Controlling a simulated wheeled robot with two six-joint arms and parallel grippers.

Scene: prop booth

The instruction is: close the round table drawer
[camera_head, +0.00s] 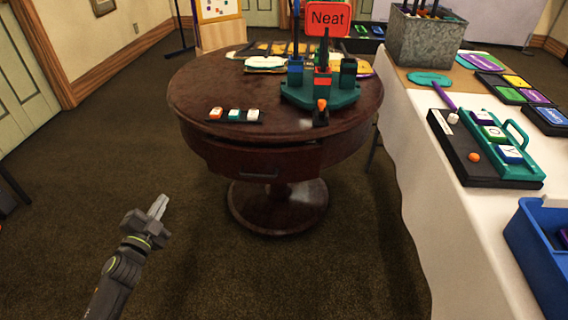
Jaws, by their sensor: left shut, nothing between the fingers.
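The round table (190,98) is dark reddish wood on a pedestal, standing in the middle of the head view. Its drawer (230,163) is in the near side of the rim, with a dark handle (259,175) on the front. The drawer front looks set slightly out from the rim, but I cannot tell exactly how far. My left gripper (158,206) is shut and empty. It is in front of the table, to the left of and lower in the picture than the drawer, apart from it. My right gripper is not in view.
A white-covered table (408,150) with trays and a blue bin (540,250) runs along the right. Carpet is clear in front.

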